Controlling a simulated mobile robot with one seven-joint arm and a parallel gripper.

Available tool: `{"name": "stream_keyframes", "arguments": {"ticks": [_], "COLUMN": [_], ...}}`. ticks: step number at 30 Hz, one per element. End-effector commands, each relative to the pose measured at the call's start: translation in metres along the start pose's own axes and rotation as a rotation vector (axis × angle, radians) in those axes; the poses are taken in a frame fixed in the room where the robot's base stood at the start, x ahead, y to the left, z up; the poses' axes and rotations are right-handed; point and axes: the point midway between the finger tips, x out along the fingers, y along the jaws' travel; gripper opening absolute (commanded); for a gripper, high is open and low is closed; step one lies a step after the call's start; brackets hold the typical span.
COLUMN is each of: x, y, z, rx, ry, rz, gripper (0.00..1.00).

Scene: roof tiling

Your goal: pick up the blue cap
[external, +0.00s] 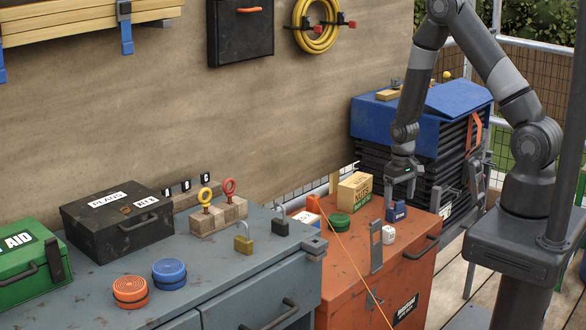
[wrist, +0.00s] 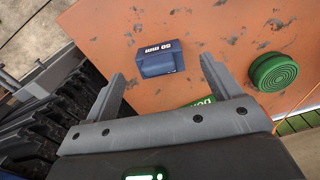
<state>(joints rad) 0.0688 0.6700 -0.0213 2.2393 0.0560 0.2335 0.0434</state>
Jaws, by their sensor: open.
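The blue cap (external: 169,272) is a round, ridged disc on the grey cabinet top in the external view, right of and slightly behind an orange cap (external: 130,291). It is outside the wrist view. A green cap (external: 339,223) sits on the orange chest and also shows at the right of the wrist view (wrist: 273,71). My gripper (external: 401,188) is open and empty, pointing down above the orange chest, far from the blue cap.
The orange chest (external: 340,262) also holds a cardboard box (external: 354,193) and a white block (external: 388,235). The grey cabinet (external: 95,262) carries a black case (external: 117,222), a green first-aid box (external: 25,265), padlocks and a wooden block with eye bolts. Clear cabinet top lies right of the caps.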

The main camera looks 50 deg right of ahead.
Motion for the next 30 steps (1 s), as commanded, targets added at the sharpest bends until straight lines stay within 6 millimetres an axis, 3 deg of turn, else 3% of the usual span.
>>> {"name": "stream_keyframes", "arguments": {"ticks": [7,18,27,30], "x": [0.013,0.054,0.057,0.057], "y": [0.000,0.001,0.001,0.001], "z": [-0.001,-0.003,-0.003,-0.003], "rx": [0.000,-0.001,-0.001,-0.001], "ry": [-0.001,-0.001,0.001,0.001], "rz": [0.000,0.000,0.000,0.000], "gripper": [0.83,0.83,0.83,0.75]}}
